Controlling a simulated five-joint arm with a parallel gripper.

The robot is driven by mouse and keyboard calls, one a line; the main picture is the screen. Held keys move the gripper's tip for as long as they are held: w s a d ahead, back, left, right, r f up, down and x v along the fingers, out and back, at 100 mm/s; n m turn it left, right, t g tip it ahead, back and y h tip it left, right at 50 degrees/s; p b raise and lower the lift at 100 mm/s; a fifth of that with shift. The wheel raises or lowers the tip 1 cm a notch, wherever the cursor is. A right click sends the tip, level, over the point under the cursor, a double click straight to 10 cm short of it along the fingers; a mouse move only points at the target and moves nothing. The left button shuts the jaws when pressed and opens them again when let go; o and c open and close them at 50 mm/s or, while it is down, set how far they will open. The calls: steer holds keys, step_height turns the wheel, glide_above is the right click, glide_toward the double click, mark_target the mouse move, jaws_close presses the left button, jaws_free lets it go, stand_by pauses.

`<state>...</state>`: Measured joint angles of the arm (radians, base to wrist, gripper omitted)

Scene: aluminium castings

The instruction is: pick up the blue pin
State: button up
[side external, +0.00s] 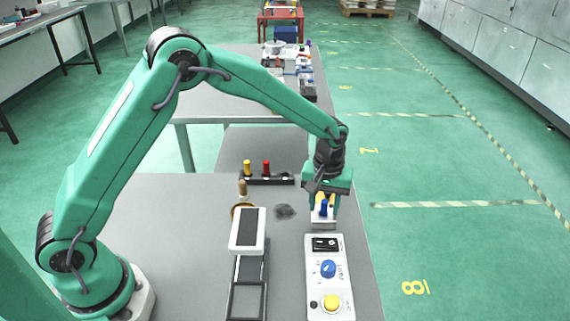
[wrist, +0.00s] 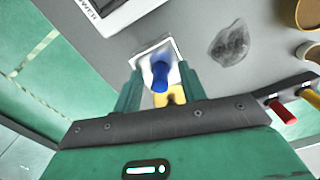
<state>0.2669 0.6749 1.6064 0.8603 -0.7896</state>
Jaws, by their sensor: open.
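The blue pin (side external: 323,209) stands in a small white block (side external: 322,224) near the right edge of the grey table, just behind the control box. In the wrist view the blue pin (wrist: 160,75) shows between the two green fingers of my gripper (wrist: 160,82), and the white block (wrist: 146,57) lies beneath it. A yellow part (wrist: 174,95) sits close by the blue pin, nearer the palm. In the side view my gripper (side external: 326,197) is over the block, pointing down. It is open, with a finger on either side of the blue pin. Contact cannot be told.
A white control box (side external: 317,276) with a blue knob and yellow button stands in front. A black-topped white device (side external: 248,230) is to its left. A dark rack (side external: 281,181) holds a yellow pin (side external: 247,168) and red pin (side external: 266,167). A dark patch (side external: 285,211) lies between.

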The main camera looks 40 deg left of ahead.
mark_target(325, 203)
jaws_close()
steer(key=shift+r, duration=0.15)
stand_by(0.4)
steer(key=shift+r, duration=0.5)
steer(key=r, duration=0.3)
steer(key=shift+s+d+r, duration=0.15)
steer(key=shift+s+d, duration=0.05)
steer(key=shift+d, duration=0.05)
steer(key=s+d+r, duration=0.6)
steer(key=s+d, duration=0.1)
steer(key=s, duration=0.1)
steer(key=shift+d+r, duration=0.2)
steer(key=shift+d, duration=0.1)
